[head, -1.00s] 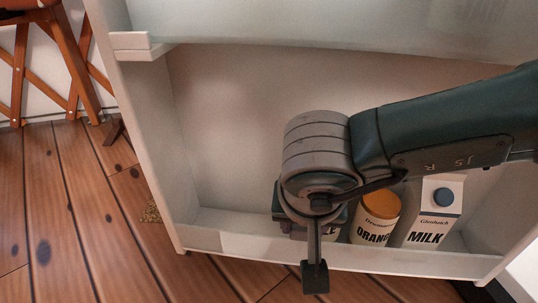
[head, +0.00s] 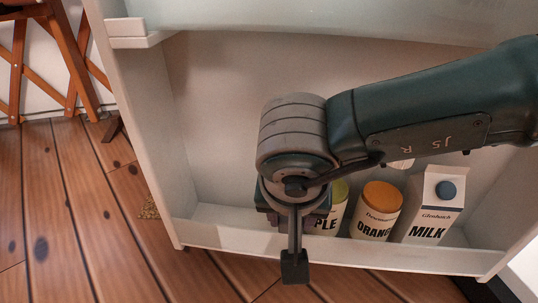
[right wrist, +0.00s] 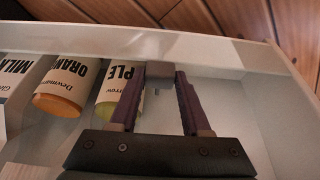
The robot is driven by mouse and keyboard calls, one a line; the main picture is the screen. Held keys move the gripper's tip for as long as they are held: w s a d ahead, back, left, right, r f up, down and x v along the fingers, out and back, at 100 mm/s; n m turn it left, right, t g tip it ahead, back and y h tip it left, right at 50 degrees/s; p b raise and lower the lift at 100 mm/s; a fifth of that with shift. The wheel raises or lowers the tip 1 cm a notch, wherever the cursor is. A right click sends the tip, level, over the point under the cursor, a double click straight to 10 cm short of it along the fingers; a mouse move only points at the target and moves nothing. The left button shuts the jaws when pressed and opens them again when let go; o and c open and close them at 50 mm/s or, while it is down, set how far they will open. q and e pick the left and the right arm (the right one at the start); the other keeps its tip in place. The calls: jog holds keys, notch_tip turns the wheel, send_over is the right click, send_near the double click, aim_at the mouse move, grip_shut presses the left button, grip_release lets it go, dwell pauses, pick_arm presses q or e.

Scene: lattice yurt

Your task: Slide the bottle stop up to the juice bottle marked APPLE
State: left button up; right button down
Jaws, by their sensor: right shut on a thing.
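The juice bottle marked APPLE (head: 336,208) stands in the white door shelf, partly hidden behind my right gripper; only "PLE" shows. It also shows in the right wrist view (right wrist: 116,88), lying just beside one finger. The bottle stop (right wrist: 159,71) is a small grey block at the shelf's front rail. My right gripper (right wrist: 160,78) is shut on it, with one purple finger on each side. A narrow gap, filled by the finger, appears between stop and bottle; whether the finger touches the bottle I cannot tell. The stop is hidden in the head view. My left gripper is out of view.
The ORANGE bottle (head: 377,210) and the MILK carton (head: 432,208) stand to the right of the apple bottle. The shelf's front rail (head: 400,261) runs along the front. The shelf (head: 205,216) is empty to the left, up to the side wall.

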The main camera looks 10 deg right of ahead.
jog(key=shift+c, duration=1.8)
grip_release()
jog(key=p+v, duration=0.8)
jog(key=v, duration=0.2)
